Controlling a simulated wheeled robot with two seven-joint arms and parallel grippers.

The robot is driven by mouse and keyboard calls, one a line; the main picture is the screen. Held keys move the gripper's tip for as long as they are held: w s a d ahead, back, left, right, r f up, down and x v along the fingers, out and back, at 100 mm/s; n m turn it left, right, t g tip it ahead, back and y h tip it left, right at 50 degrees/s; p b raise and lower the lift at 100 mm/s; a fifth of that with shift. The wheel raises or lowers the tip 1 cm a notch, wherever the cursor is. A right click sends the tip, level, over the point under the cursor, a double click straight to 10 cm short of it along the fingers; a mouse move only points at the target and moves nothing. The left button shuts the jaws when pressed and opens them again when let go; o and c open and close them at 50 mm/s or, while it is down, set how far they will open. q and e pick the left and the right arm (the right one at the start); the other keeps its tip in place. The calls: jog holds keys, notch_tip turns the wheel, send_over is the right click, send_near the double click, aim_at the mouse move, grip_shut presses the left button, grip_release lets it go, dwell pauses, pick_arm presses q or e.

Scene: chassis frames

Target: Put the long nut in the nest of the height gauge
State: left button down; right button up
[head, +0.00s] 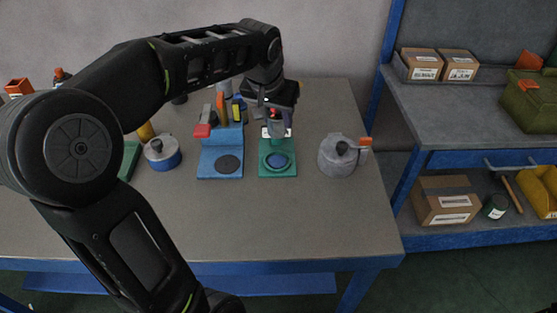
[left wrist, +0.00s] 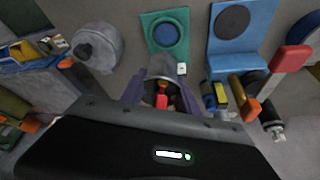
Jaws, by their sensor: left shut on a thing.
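My left gripper (head: 276,127) comes down over the back of a green stand with a round blue nest (head: 278,161), which looks like the height gauge. The left gripper (left wrist: 163,100) is shut on a grey piece (left wrist: 165,68), seemingly the long nut. Its full shape is hidden by the fingers, and a red part shows between them. The green stand (left wrist: 148,22) and its blue nest (left wrist: 166,35) lie beyond the fingers in the left wrist view. The nest looks empty. I cannot tell whether the grey piece touches the stand. My right gripper is not in view.
A blue stand (head: 207,168) with a dark disc and a red block is left of the green one. A grey lidded pot (head: 338,155) is on the right, a blue-and-grey pot (head: 162,153) on the left. The table front (head: 270,220) is clear. Shelves stand right.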

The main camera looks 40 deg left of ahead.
aim_at(277, 137)
pick_arm(q)
jog(key=shift+f, duration=3)
jog(key=shift+f, duration=1.95)
jog(key=c, duration=0.9)
grip_release()
jog(key=shift+s, duration=0.1)
jog(key=shift+r, duration=0.1)
jog(key=v, duration=1.2)
jog(key=shift+d, duration=0.1)
